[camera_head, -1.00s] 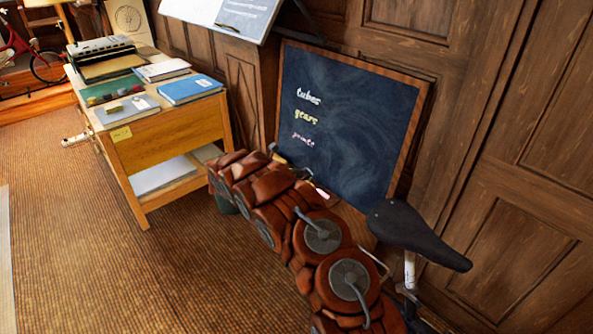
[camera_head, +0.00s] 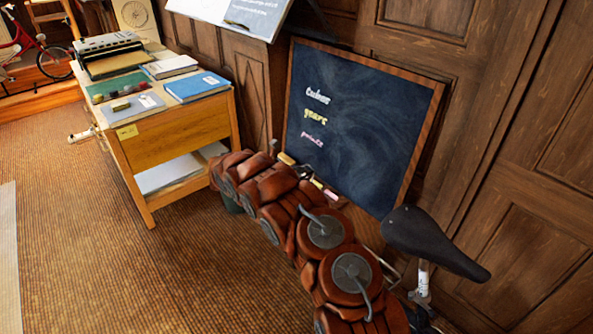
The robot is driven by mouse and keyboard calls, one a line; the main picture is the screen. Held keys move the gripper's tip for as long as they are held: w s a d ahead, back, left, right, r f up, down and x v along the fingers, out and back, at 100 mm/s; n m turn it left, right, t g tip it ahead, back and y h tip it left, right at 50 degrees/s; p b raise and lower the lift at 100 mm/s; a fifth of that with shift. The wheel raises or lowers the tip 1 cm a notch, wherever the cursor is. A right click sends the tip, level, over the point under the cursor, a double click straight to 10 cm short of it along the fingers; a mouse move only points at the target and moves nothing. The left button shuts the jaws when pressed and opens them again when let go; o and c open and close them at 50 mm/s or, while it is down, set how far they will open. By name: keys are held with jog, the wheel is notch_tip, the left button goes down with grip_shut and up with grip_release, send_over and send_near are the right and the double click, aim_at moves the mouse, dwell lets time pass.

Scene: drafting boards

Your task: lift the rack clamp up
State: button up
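I cannot pick out the rack clamp for certain. A black bicycle saddle (camera_head: 432,238) on a pale post (camera_head: 423,279) stands at the lower right, with small metal parts (camera_head: 422,304) below it, partly cut off by the frame's bottom edge. A pale metal fitting (camera_head: 82,134) shows at the left side of the wooden desk; it is too small to tell what it is. I cannot make out my gripper's fingers in this view.
A bulky row of brown leather-like segments with grey discs fills the lower middle. A chalkboard (camera_head: 360,130) leans on the panelled wall. The wooden desk (camera_head: 180,137) carries a typewriter (camera_head: 106,48) and a blue book (camera_head: 197,87). The carpet (camera_head: 100,270) at lower left is clear.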

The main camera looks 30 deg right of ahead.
jog(key=shift+o, duration=0.8)
jog(key=shift+w+a, duration=0.1)
jog(key=shift+w, duration=0.15)
jog(key=v, duration=1.2)
jog(key=shift+s, duration=0.1)
